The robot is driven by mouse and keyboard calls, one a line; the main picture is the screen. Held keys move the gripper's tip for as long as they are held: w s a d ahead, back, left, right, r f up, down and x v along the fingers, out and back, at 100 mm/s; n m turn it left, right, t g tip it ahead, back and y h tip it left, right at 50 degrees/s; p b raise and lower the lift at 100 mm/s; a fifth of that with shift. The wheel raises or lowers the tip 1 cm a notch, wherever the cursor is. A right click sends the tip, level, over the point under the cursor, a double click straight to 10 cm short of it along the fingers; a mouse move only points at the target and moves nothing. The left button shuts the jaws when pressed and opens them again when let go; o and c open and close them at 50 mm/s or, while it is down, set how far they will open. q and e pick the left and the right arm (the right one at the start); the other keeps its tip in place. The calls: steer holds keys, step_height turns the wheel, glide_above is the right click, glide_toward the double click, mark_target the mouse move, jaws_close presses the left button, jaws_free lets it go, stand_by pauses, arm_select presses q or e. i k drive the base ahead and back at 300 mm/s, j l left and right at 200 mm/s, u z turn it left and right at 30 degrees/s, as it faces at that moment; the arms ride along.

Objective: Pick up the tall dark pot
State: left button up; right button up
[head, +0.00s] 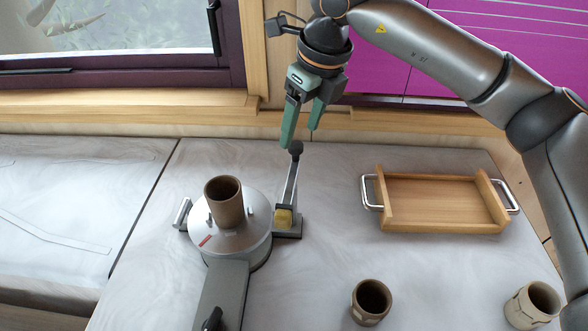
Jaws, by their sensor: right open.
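A tall dark brown pot (230,212) stands upright on the round silver plate of a machine (258,236), left of the middle. A second dark pot (368,314) stands at the front of the table; from above, its height is hard to judge. My right gripper (301,138) has green fingers that point down and are apart with nothing between them. It hangs to the upper right of the tall pot, near the black knob (296,148) of the machine's lever. I cannot tell whether it touches the knob. My left gripper is not in view.
A wooden tray (440,200) with metal handles stands empty on the right. A pale patterned pot (520,312) stands at the front right, near my right arm. A yellow block (284,218) sits at the lever's base. A window and wooden sill close off the back.

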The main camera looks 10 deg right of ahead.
mark_target(223, 194)
steer(key=k, duration=1.5)
